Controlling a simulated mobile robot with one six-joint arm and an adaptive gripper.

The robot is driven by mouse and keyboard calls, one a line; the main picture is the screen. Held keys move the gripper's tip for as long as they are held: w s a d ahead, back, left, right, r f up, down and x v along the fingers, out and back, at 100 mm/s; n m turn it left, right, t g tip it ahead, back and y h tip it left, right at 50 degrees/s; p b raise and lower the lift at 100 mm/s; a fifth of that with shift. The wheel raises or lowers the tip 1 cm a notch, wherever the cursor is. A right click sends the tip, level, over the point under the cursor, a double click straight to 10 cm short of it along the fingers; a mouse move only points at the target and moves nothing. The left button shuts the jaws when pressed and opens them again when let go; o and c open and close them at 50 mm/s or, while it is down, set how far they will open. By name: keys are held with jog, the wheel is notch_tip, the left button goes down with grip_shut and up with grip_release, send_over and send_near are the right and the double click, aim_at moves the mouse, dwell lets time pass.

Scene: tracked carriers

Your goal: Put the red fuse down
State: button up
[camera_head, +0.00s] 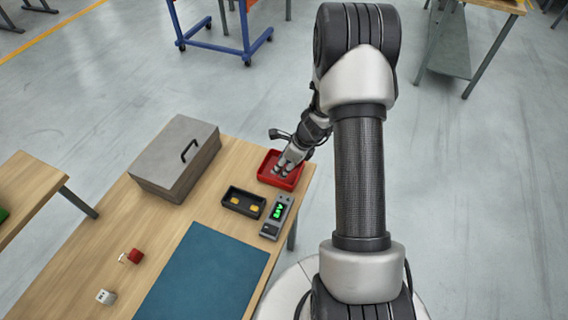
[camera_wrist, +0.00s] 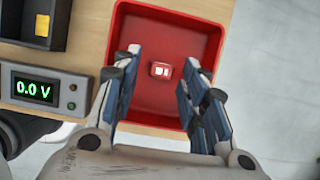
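A red tray (camera_head: 294,186) stands at the right end of the wooden table, and it fills the upper middle of the wrist view (camera_wrist: 165,28). A small red fuse (camera_wrist: 153,70) with a white mark lies on the tray floor in the wrist view. My gripper (camera_wrist: 158,78) is open over the tray, with one finger pair on each side of the fuse and a visible gap to it on both sides. In the head view my gripper (camera_head: 285,168) reaches down into the tray and hides the fuse.
A meter (camera_head: 277,217) reading 0.0 V and a black tray (camera_head: 243,202) with yellow pieces stand beside the red tray. A grey lidded box (camera_head: 174,158) is behind left. A blue mat (camera_head: 205,275), a red part (camera_head: 136,255) and a white part (camera_head: 105,297) lie nearer.

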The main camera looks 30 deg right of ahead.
jog(key=p+v, duration=0.5)
jog(key=v, duration=0.7)
jog(key=a+r+n, duration=0.8)
jog(key=r, duration=0.4)
jog(key=s+a+r+n+h, duration=0.1)
jog(key=s+a+r+n, duration=0.8)
jog(key=s+r+n, duration=0.25)
jog(key=s+r+n+t+h, duration=0.1)
jog(key=s+r+n, duration=0.2)
jog(key=s+n, duration=0.6)
jog(key=shift+s+a+r+h, duration=0.3)
jog(key=shift+s+a+h, duration=0.1)
jog(key=shift+s, duration=0.1)
notch_tip(320, 180, down, 2)
jog(key=shift+f+b, duration=0.1)
jog(key=shift+b, duration=1.05)
jog(key=shift+c, duration=0.5)
